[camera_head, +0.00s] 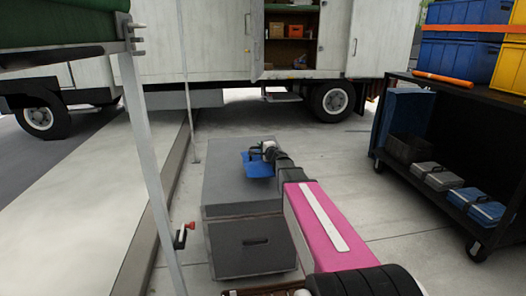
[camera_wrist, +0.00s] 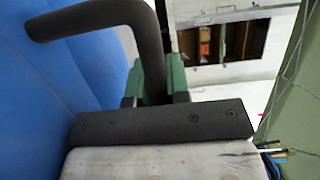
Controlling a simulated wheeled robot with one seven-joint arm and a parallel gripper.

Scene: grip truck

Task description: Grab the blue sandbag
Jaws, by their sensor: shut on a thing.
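The blue sandbag (camera_head: 257,167) shows in the head view by the grey case, at the end of my outstretched arm. I cannot tell whether it touches the case top. In the wrist view the bag's blue side (camera_wrist: 55,75) fills the left. Its dark curved handle (camera_wrist: 95,17) runs into my gripper (camera_wrist: 155,82), whose green-grey fingers are shut on it. My gripper also shows small in the head view (camera_head: 264,151), just above the bag. The fingers' exact contact is partly hidden by the dark bar in front.
The grey case (camera_head: 225,178) stands on pavement beneath the bag. A black shelf cart (camera_head: 440,140) with bins and small cases is at the right. A white truck (camera_head: 205,45) with an open compartment is behind. A metal post (camera_head: 150,160) stands at the left. Pavement between case and cart is clear.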

